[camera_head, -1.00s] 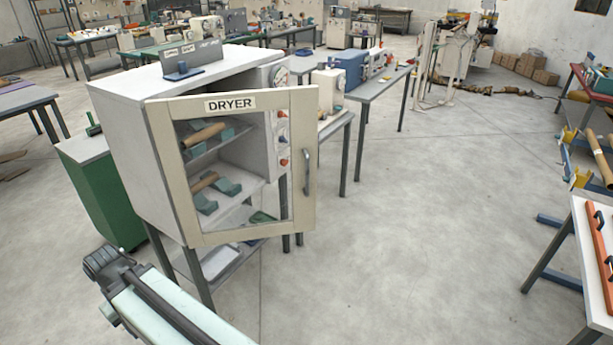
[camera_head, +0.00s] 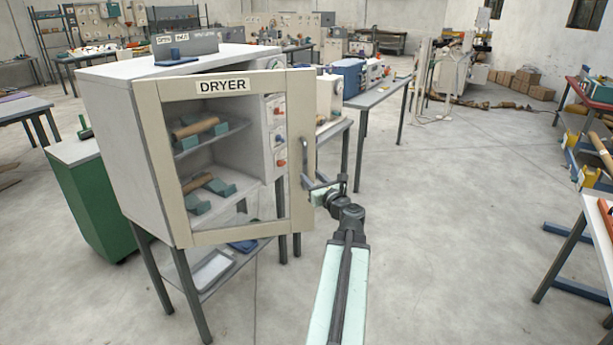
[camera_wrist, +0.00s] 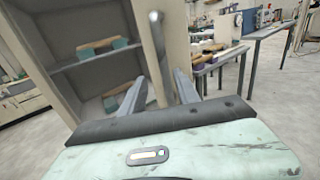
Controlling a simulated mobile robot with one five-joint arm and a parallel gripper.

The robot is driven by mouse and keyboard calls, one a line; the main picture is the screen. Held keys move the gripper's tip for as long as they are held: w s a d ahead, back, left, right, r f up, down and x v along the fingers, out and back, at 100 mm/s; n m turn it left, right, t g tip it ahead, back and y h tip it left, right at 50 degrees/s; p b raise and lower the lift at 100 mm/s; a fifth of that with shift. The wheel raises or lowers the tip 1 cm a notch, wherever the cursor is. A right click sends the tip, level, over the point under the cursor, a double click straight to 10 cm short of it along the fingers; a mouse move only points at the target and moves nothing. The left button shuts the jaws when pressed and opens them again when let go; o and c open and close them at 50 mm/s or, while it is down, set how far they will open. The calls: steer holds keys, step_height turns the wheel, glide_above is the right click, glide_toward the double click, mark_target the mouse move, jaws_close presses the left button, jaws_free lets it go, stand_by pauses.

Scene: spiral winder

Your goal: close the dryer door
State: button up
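The dryer (camera_head: 130,140) is a white cabinet on dark legs. Its cream-framed glass door (camera_head: 165,235), labelled DRYER, stands ajar, its right edge swung out from the body. The grey vertical door handle (camera_head: 304,160) is on the door's right side and also shows in the wrist view (camera_wrist: 157,45). My gripper (camera_head: 314,184) is at the handle's lower part. In the wrist view my gripper (camera_wrist: 161,85) has its two fingers apart, one on each side of the handle. Whether a finger touches it I cannot tell.
Brown rolls on green cradles lie on the shelves inside the dryer (camera_head: 195,127). A control panel with knobs (camera_head: 277,135) is right of the chamber. A green cabinet (camera_head: 95,195) stands at left, and a bench with devices (camera_head: 375,95) behind. The floor at right is open.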

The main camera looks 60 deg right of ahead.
mark_target(306, 168)
steer(key=x, duration=0.7)
steer(key=shift+d+r, duration=0.1)
steer(key=shift+d, duration=0.45)
jaws_close()
stand_by(0.9)
